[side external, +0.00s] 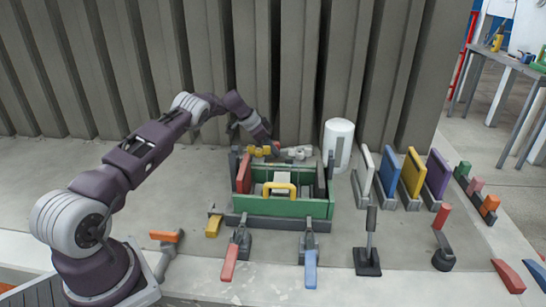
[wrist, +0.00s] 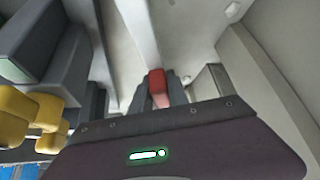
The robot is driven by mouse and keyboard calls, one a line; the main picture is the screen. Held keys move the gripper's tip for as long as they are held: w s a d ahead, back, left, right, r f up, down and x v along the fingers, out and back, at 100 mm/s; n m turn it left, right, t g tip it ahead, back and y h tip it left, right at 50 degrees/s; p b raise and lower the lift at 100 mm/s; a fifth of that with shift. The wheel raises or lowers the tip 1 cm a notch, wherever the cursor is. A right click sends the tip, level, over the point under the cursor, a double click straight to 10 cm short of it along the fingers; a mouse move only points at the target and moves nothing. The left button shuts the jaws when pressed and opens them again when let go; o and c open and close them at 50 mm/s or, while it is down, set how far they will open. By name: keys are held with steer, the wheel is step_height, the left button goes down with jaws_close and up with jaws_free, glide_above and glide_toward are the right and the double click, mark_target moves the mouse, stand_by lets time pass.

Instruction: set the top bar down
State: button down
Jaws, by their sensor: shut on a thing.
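My gripper (side external: 271,142) is at the back of the mould, at the end of my arm reaching in from the left. In the wrist view, my gripper (wrist: 158,92) is shut on a red bar-like piece (wrist: 157,82), held between the two grey fingers. In the side view a small red piece (side external: 276,148) shows at the fingertips, just above the mould's back edge. The mould (side external: 290,207) has a green front wall, a red piece at left and a yellow handle (side external: 280,187) in the middle. I cannot tell whether the held piece touches the mould.
A yellow clamp handle (side external: 258,151) is close left of the gripper, and yellow parts (wrist: 35,108) fill the wrist view's left. A white cylinder (side external: 338,144) stands right of the mould. Coloured panels (side external: 412,174) stand further right. Red (side external: 229,262) and blue (side external: 310,268) clamp handles are in front.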

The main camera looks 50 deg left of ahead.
step_height(320, 180, down, 3)
steer(key=shift+r, duration=0.1)
steer(key=c, duration=1.3)
jaws_free()
